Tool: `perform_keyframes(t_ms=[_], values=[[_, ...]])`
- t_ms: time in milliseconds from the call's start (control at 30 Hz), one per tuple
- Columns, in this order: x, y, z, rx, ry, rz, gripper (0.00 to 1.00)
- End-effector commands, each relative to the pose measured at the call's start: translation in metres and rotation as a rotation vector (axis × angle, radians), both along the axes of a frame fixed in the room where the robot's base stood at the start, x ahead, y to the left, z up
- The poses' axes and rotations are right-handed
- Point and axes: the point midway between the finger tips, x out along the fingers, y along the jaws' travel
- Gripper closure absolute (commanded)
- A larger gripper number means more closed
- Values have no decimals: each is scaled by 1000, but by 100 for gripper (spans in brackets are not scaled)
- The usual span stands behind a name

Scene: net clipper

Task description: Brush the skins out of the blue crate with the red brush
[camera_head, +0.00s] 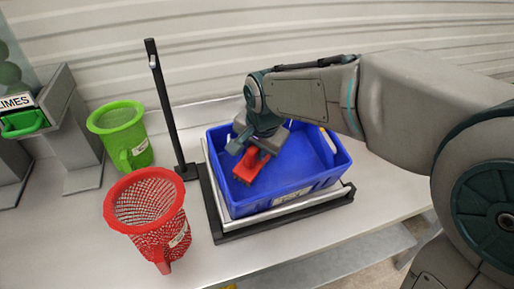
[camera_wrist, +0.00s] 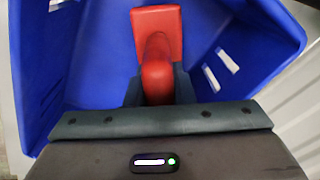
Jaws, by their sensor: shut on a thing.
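The blue crate (camera_head: 312,160) stands on a metal scale platform on the counter. My gripper (camera_head: 260,145) is inside the crate's left part, shut on the red brush (camera_head: 250,169). In the wrist view the brush (camera_wrist: 156,32) points away from my gripper (camera_wrist: 155,95), with its handle between the fingers and its wide head over the crate floor. The crate (camera_wrist: 95,50) surrounds it in that view. I cannot tell whether the brush touches the floor. No skins can be made out in either view; my arm hides part of the crate.
The black scale frame (camera_head: 225,222) with its upright post (camera_head: 165,105) borders the crate. A red mesh basket (camera_head: 150,215) and a green basket (camera_head: 122,135) stand to the left. A grey stand with a LIMES label (camera_head: 17,102) is at far left. Counter front is clear.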

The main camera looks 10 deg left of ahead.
Motion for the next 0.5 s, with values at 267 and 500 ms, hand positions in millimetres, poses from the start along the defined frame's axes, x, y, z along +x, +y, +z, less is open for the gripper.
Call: perform_keyframes(t_ms=[267,500], values=[[-7,-5,29,2,-3,-2,96],[-13,-9,52,2,-4,-1,96]])
